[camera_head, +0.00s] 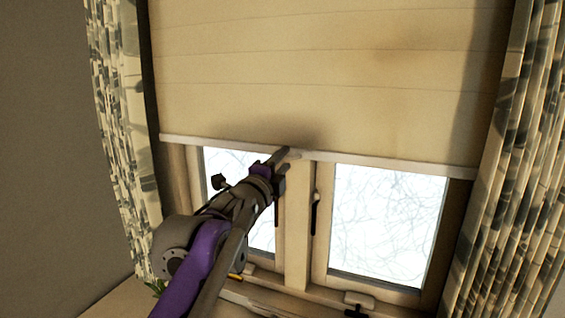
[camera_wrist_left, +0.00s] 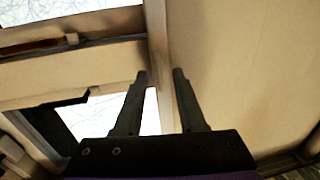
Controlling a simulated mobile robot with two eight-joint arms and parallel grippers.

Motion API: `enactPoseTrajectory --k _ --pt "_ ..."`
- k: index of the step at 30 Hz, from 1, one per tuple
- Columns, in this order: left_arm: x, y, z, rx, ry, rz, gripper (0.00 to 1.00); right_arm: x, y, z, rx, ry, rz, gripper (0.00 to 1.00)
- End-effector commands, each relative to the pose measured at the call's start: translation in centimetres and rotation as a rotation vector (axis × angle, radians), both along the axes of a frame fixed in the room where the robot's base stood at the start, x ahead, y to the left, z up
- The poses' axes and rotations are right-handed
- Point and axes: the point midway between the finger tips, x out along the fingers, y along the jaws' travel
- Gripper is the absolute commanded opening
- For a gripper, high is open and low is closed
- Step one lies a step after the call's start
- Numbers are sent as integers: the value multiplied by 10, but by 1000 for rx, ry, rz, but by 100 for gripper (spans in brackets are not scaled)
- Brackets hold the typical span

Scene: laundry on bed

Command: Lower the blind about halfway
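The beige blind (camera_head: 320,75) hangs over the upper part of the window, and its pale bottom bar (camera_head: 400,165) crosses just above the middle of the head view. My left gripper (camera_head: 287,155) is at this bar, left of its middle. In the left wrist view, the two fingers (camera_wrist_left: 159,75) are apart, with the bar (camera_wrist_left: 157,30) running between their tips. Whether they press on the bar cannot be told. The blind's cloth (camera_wrist_left: 235,70) lies right of the bar there. My right gripper is in neither view.
Below the bar, the window's two glass panes (camera_head: 388,225) are uncovered, with a dark handle (camera_head: 315,212) on the frame. Patterned curtains hang at the left (camera_head: 120,130) and right (camera_head: 515,160). A sill runs along the bottom.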

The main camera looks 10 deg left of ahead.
Motion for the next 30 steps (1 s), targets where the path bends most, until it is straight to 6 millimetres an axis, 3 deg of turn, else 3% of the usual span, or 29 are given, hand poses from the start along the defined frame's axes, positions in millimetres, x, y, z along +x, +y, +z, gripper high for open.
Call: enactPoseTrajectory --k 7,21,30 --pt "-16 3 -2 1 0 0 40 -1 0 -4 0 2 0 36" --pt "-94 19 -13 2 0 1 40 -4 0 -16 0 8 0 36" --pt "-106 21 -14 0 0 0 40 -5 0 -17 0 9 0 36"
